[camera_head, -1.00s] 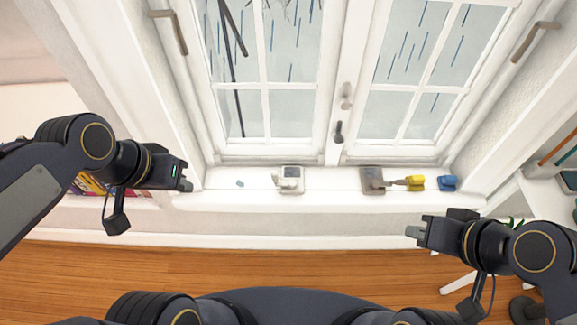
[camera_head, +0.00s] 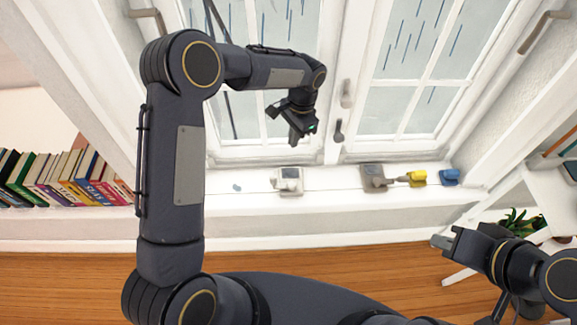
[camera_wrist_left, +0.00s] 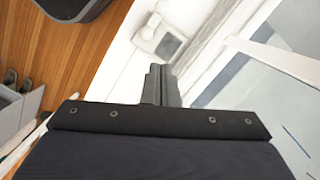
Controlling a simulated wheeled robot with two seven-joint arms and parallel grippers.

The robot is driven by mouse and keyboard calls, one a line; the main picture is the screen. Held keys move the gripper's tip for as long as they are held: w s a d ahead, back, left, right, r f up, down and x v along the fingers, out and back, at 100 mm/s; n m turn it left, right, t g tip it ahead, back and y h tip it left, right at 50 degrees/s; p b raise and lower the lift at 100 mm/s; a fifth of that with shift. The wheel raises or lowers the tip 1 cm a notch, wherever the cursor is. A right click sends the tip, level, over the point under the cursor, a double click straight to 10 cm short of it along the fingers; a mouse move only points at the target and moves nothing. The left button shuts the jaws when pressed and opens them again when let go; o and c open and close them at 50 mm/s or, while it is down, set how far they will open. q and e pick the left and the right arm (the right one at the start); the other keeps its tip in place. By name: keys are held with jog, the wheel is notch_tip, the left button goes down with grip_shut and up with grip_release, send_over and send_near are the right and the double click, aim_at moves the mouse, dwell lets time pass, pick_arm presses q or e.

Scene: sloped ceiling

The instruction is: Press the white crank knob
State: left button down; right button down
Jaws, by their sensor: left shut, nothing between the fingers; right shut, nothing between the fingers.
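The white crank knob sits on a small white box (camera_head: 288,181) on the windowsill (camera_head: 330,191), below the left window pane. The box and its crank also show past my fingertips in the left wrist view (camera_wrist_left: 156,31). My left gripper (camera_head: 295,142) is shut and empty, pointing down above and behind the box in the head view, apart from it. Its closed fingers (camera_wrist_left: 160,72) show in the left wrist view. My right gripper (camera_head: 440,241) is shut and empty, low at the right, in front of the sill.
A grey box (camera_head: 374,178) with a yellow-ended lever (camera_head: 416,178) and a blue knob (camera_head: 449,177) stand to the right on the sill. A small blue-grey piece (camera_head: 237,188) lies to the left. The window handle (camera_head: 339,131) is near. Books (camera_head: 70,178) stand at left.

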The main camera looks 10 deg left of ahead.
aim_at(273, 181)
pick_arm(q)
jog(key=shift+w+d+f+m, duration=0.15)
jog(key=shift+w+d+f, duration=0.05)
jog(key=shift+d+f, duration=0.2)
jog(key=shift+w+d+f+m, duration=0.15)
jog(key=shift+d+f, duration=0.15)
jog(key=shift+f, duration=0.2)
jog(key=shift+f, duration=0.15)
jog(key=f, duration=0.3)
jog(key=s+a+f, duration=0.1)
jog(key=f, duration=0.2)
jog(key=f+p, duration=0.1)
jog(key=f, duration=0.2)
jog(key=shift+s+a+f, duration=0.25)
jog(key=shift+s+f, duration=0.1)
jog(key=shift+s, duration=0.05)
jog(key=shift+s+a+r+p, duration=0.1)
jog(key=shift+s+a+p, duration=0.3)
jog(key=shift+s+a, duration=0.85)
jog(key=shift+a, duration=0.1)
